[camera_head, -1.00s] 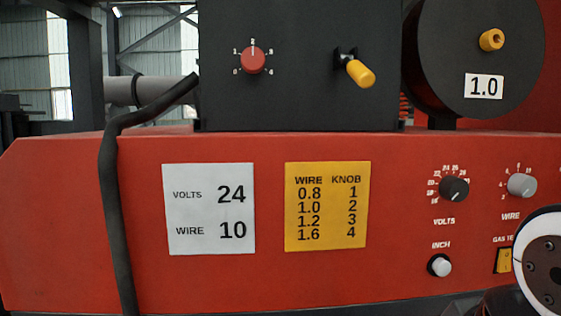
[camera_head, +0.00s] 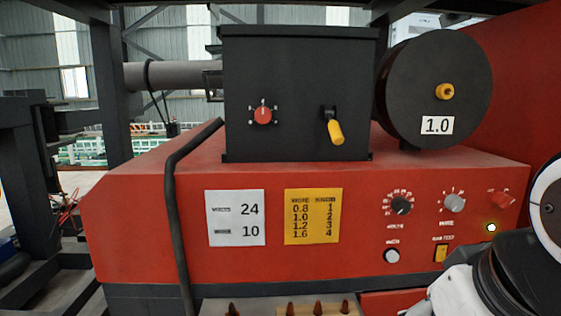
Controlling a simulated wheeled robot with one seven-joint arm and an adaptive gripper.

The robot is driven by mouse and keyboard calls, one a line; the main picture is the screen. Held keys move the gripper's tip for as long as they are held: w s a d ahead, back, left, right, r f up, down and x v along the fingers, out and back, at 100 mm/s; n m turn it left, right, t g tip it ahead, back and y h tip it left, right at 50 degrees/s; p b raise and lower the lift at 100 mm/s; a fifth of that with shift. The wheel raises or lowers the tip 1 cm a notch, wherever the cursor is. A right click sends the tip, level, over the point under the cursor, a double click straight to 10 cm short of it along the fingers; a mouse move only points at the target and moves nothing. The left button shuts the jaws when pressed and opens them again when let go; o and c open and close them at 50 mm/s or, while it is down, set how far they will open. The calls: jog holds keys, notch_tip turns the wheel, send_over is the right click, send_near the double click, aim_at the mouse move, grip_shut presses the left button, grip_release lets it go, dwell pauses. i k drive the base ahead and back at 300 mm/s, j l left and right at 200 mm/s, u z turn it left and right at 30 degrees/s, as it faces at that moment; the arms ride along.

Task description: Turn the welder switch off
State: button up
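The red welder (camera_head: 140,235) fills the middle of the head view. At the right end of its front panel is a red knob (camera_head: 502,198), which may be the welder switch; its markings are too small to read. A small lamp (camera_head: 491,227) glows pale yellow-white below it. A yellow rocker switch (camera_head: 441,253) labelled gas test sits lower left of the lamp. My arm's white and black links cover the lower right corner, close in front of the panel's right end. My gripper is not in view.
The panel also has a black volts knob (camera_head: 401,205), a grey wire knob (camera_head: 454,202) and a white inch button (camera_head: 392,256). On top stand a black box (camera_head: 290,75) and a black wire reel (camera_head: 432,90). A dark cable (camera_head: 178,200) hangs at left.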

aim_at(499, 199)
jog(key=z, duration=1.1)
